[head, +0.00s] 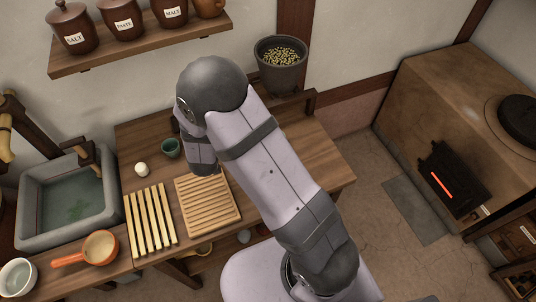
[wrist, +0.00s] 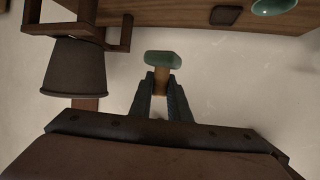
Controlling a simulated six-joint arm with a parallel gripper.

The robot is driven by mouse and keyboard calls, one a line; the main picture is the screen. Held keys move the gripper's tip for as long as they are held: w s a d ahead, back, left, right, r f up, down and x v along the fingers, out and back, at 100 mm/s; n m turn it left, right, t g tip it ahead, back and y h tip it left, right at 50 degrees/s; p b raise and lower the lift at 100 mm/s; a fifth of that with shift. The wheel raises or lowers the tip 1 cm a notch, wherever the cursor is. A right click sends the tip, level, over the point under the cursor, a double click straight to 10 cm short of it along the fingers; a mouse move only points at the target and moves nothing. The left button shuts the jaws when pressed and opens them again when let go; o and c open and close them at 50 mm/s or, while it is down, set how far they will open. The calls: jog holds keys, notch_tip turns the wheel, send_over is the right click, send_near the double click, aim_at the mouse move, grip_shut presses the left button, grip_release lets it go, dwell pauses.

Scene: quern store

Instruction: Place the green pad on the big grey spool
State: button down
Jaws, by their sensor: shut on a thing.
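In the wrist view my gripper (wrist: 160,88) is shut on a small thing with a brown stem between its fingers. A rounded green part, seemingly the green pad (wrist: 163,60), sits at the stem's far end, beyond the fingertips. It is held clear, against a pale wall. In the head view my arm hides the gripper and what it holds. I cannot make out a big grey spool in either view.
A grey pot of grain (head: 280,64) stands at the table's back; a grey pot (wrist: 75,80) shows in the wrist view. The table (head: 310,165) also holds a green cup (head: 171,148), white egg-like thing (head: 142,169) and slatted racks (head: 150,222). A shelf (head: 140,45) hangs above.

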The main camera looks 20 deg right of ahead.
jog(key=s+d+r+m+g+h+p, duration=0.2)
jog(key=s+d+m+h, duration=0.1)
jog(key=s+d, duration=0.3)
jog(key=s+d+r+m+g+h+p, duration=0.2)
jog(key=s+d, duration=0.3)
jog(key=s, duration=0.6)
jog(key=shift+d+m+h, duration=0.4)
jog(key=shift+m+h, duration=0.3)
jog(key=shift+m, duration=0.1)
jog(key=shift+f, duration=0.1)
jog(key=shift+f, duration=3)
jog(key=shift+f+p, duration=0.5)
jog(key=shift+f, duration=1.4)
jog(key=shift+f, duration=0.15)
